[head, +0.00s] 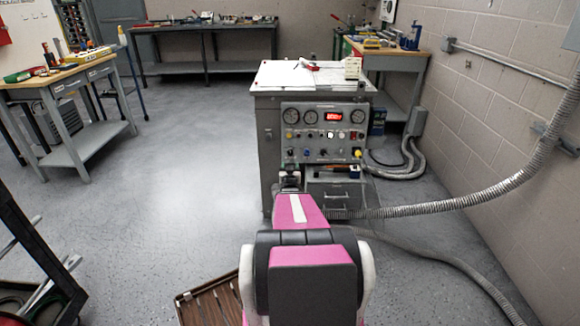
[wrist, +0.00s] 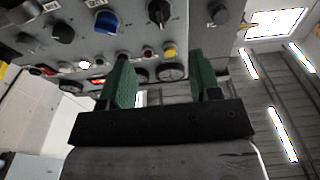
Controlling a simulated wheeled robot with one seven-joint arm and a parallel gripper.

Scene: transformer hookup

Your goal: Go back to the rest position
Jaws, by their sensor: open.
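My gripper (wrist: 166,85) shows in the wrist view with two green fingers held apart. It is open, and nothing shows between the fingers. The panel (wrist: 60,20) of the grey test cabinet fills the upper part of that view, with knobs, gauges and a red display. In the head view my pink and black arm reaches forward toward the cabinet (head: 268,140). The arm's far end is low in front of the panel's lower left, and the fingers are too small or hidden to make out there.
A grey corrugated conduit (head: 470,203) runs from the right wall toward the cabinet, right of my arm. Workbenches (head: 75,80) stand left and behind. The floor left of the cabinet is clear.

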